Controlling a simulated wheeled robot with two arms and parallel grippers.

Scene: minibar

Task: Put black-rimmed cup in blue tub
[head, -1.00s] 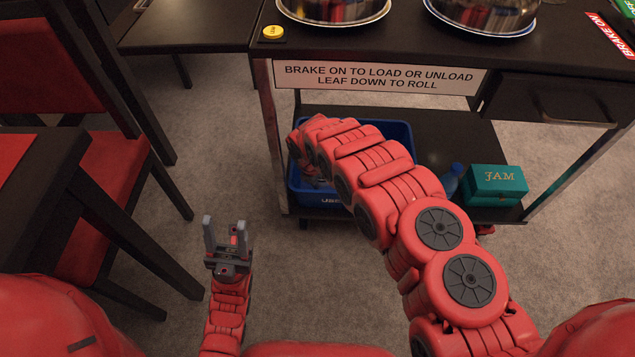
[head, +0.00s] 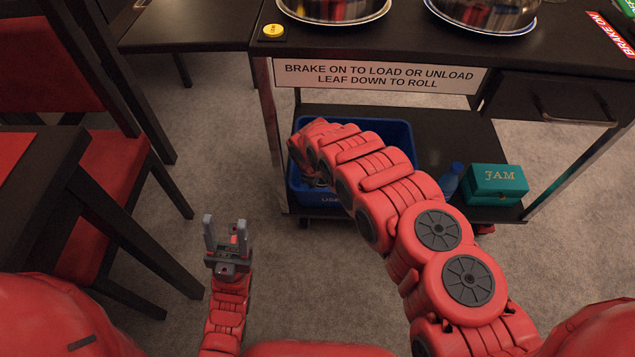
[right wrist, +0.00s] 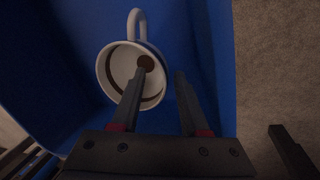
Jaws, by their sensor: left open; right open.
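The blue tub (head: 404,132) stands on the cart's lower shelf, partly hidden by my right arm in the head view. In the right wrist view a pale cup (right wrist: 103,70) with a dark line near its rim and brown marks inside lies within the blue tub (right wrist: 205,50), its handle towards the top of the picture. My right gripper (right wrist: 165,70) is open. Its left finger overlaps the cup's mouth and its right finger is just outside the cup; I cannot tell if they touch it. My left gripper (head: 225,222) is open and empty above the carpet.
The cart's top (head: 400,40) overhangs the shelf. A teal jam box (head: 497,185) and a blue bottle (head: 449,181) stand right of the tub. Red and black chairs (head: 110,190) are at the left. The carpet (head: 290,290) between is clear.

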